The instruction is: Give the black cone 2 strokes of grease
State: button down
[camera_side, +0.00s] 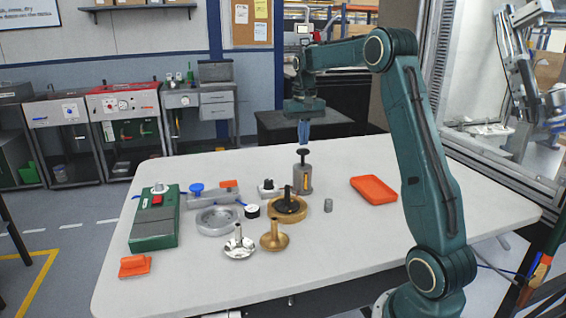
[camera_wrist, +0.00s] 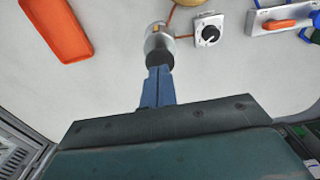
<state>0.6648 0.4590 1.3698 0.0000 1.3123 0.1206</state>
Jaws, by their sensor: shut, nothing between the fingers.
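The black cone (camera_side: 287,203) stands with its stem up in a brass-coloured round housing (camera_side: 304,211) in the middle of the table in the side view. Behind it stands a grey cylinder with a yellow window (camera_side: 302,181) and a black plunger knob (camera_side: 303,152) on top; this looks like the grease dispenser. My gripper (camera_side: 303,142) points straight down just above the knob, its blue fingers shut and empty. In the wrist view the fingertips (camera_wrist: 159,70) overlap the black knob; whether they touch it I cannot tell.
A silver cone (camera_side: 239,246) and a brass cone (camera_side: 274,238) lie in front. A grey round housing (camera_side: 216,221), a green box (camera_side: 154,222) and a small white box with a black knob (camera_wrist: 208,31) stand around. An orange tray (camera_side: 374,190) lies right; the front right table is clear.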

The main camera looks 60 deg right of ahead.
aim_at(303, 150)
jog(key=shift+f, duration=0.55)
jog(key=shift+f, duration=1.45)
jog(key=shift+r, duration=2)
jog(key=shift+r, duration=0.1)
jog(key=shift+r, duration=1.9)
jog(key=shift+a, duration=0.1)
